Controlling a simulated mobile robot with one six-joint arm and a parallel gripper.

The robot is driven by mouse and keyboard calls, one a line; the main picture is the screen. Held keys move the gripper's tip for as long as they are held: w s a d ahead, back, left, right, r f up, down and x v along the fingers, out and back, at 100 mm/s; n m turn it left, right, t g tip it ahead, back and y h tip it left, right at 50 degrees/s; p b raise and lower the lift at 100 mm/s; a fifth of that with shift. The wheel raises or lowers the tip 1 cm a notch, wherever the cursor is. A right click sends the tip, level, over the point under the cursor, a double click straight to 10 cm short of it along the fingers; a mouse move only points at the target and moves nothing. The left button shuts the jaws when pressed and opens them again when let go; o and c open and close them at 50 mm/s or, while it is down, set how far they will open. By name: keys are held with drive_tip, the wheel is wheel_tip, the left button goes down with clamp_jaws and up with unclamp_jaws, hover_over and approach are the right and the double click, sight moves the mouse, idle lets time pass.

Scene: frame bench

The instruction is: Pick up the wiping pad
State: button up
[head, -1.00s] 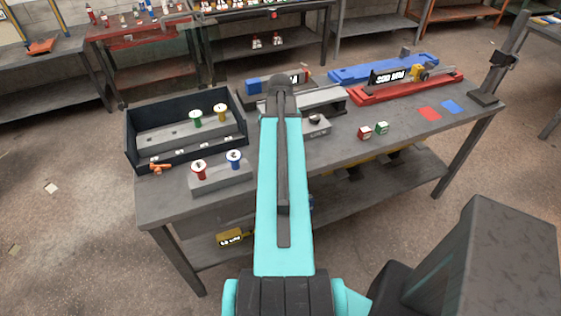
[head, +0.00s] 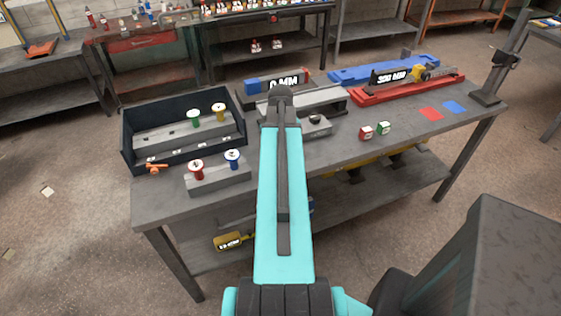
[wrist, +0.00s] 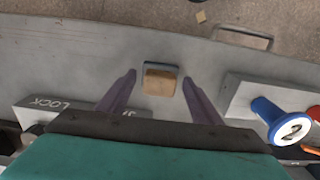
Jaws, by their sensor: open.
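The wiping pad (wrist: 160,80) is a small tan block with a blue-grey edge, lying on the grey bench top in the wrist view. My gripper (wrist: 159,77) is open, with one dark finger on each side of the pad in the picture. Gaps show between the pad and both fingers. I cannot tell how high the fingertips are above the bench. In the head view my arm hides the pad and the gripper.
A grey block with a blue knob (wrist: 267,110) stands right of the gripper; it also holds a red knob (head: 196,168) in the head view. A dark tray (head: 128,150) sits on the bench's left.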

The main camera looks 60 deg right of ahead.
drive_tip(key=c, duration=1.5)
drive_tip(key=shift+r, duration=0.1)
